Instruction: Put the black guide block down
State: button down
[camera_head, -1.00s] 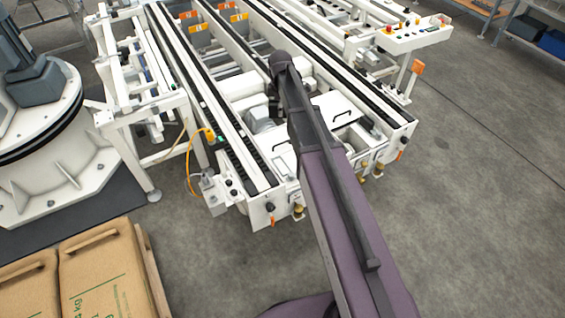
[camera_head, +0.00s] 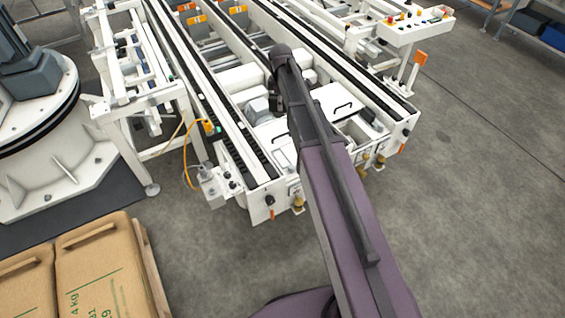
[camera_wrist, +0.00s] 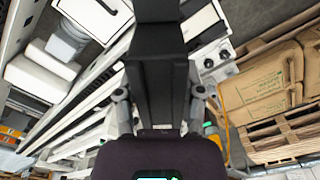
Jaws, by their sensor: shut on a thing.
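The black guide block (camera_wrist: 158,62) fills the upper middle of the wrist view, a long dark piece seen end-on. My gripper (camera_wrist: 158,98) is shut on it, with a grey finger on each side. The block's lower part is hidden behind my wrist. In the head view, my purple arm reaches up over the near end of the white conveyor frame. My gripper and the block cannot be made out clearly there. I see no contact between the block and any surface.
The white conveyor frame (camera_head: 262,203) has long black-topped rails and a white plate with handles (camera_head: 310,113). A yellow cable and small switch box (camera_head: 210,187) stand at its near left corner. Brown sacks (camera_head: 100,275) lie lower left. Grey floor is clear on the right.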

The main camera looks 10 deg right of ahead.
jog(key=w+f+m+b, duration=0.2)
jog(key=f+m+b, duration=0.3)
jog(key=f+b, duration=0.6)
jog(key=w+f+m+b, duration=0.2)
jog(key=f+m+b, duration=0.3)
jog(key=f+b, duration=0.6)
jog(key=shift+w+d+f+m+b, duration=0.2)
jog(key=shift+d+f+m+b, duration=0.15)
jog(key=shift+f, duration=0.6)
jog(key=shift+a, duration=0.1)
jog(key=shift+f, duration=0.1)
jog(key=b, duration=0.6)
send_over(280, 158)
notch_tip(280, 158, down, 6)
jog(key=shift+w, duration=0.1)
jog(key=shift+f+b, duration=1.9)
jog(key=shift+b, duration=0.1)
jog(key=shift+f, duration=0.1)
jog(key=shift+c, duration=1)
grip_release()
